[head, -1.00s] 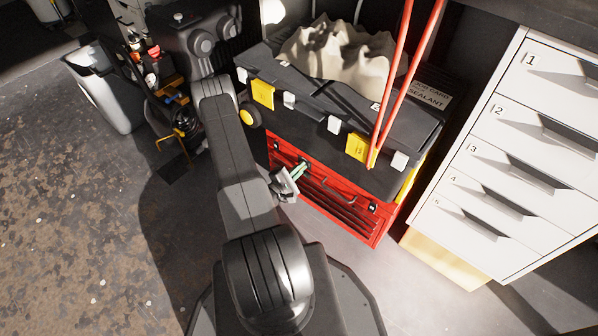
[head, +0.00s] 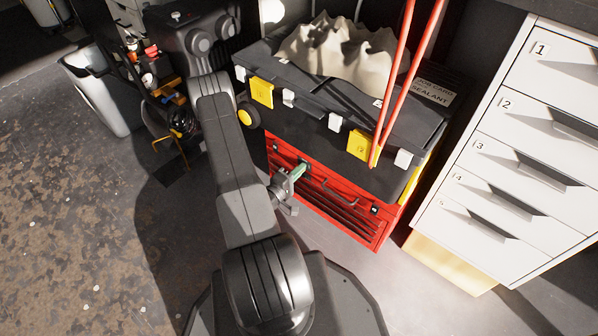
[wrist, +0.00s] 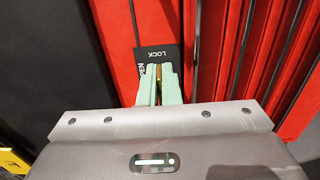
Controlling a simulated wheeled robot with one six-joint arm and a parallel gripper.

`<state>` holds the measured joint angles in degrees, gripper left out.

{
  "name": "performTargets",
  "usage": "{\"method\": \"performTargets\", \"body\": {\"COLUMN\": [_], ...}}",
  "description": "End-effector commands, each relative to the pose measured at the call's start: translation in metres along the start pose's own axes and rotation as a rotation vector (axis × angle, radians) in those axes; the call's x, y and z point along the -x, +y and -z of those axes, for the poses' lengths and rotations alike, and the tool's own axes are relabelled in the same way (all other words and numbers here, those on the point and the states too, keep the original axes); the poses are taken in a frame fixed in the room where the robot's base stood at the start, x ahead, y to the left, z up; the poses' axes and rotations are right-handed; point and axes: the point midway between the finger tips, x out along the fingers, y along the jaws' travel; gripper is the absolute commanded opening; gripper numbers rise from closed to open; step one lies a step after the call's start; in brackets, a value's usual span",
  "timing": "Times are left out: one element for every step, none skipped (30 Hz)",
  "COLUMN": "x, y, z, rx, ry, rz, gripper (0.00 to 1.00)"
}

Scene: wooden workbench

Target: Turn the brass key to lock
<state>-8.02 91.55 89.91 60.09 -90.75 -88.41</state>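The brass key (wrist: 159,76) shows as a narrow gold strip between the green fingertips of my gripper (wrist: 159,86) in the wrist view. The fingers lie close on both sides of it, and my gripper looks shut on it. Behind it is a black plate (wrist: 153,56) on the red toolbox, with LOCK readable and another word partly hidden by the fingers. The keyhole is hidden. In the head view my gripper (head: 297,173) is at the front of the red toolbox (head: 325,200), near its upper left; the key is too small to make out there.
A black toolbox (head: 300,118) with yellow latches sits on the red one, with a crumpled beige cover (head: 335,48) on top. Red poles (head: 405,85) stand in front of it. A white drawer cabinet (head: 500,160) is at right, a grey bin (head: 105,100) at left.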

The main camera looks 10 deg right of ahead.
Motion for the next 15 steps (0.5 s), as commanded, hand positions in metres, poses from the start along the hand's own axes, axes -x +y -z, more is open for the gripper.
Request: {"method": "performTargets", "body": {"x": [0.0002,0.0002,0.0002,0.0002,0.0002,0.0002,0.0002,0.0002,0.0002,0.0002,0.0002,0.0002,0.0002,0.0002,0.0002], "y": [-0.0010,-0.0010,-0.0009,-0.0009,-0.0008,-0.0008,-0.0008,-0.0008,-0.0008,-0.0008,-0.0008,-0.0008,-0.0008,-0.0008,-0.0007], "z": [-0.0001,-0.0001,-0.0001,-0.0001,-0.0001,-0.0001,-0.0001,0.0000,0.0000,0.0000,0.0000,0.0000,0.0000,0.0000,0.0000], "rx": [-0.005,-0.007,-0.009,-0.010,-0.011,-0.011,-0.011,-0.011,-0.011,-0.011,-0.011,-0.010,-0.010,-0.010,-0.010], "ry": [0.001,0.001,0.001,0.001,0.001,0.001,0.001,0.001,0.001,0.001,0.001,0.001,0.001,0.001,0.001], "rz": [0.002,0.002,0.002,0.002,0.002,0.002,0.002,0.002,0.002,0.002,0.002,0.002,0.002,0.002,0.002], "gripper": [0.00,0.00,0.00,0.00,0.00,0.00,0.00,0.00,0.00,0.00,0.00,0.00,0.00,0.08,0.15]}}
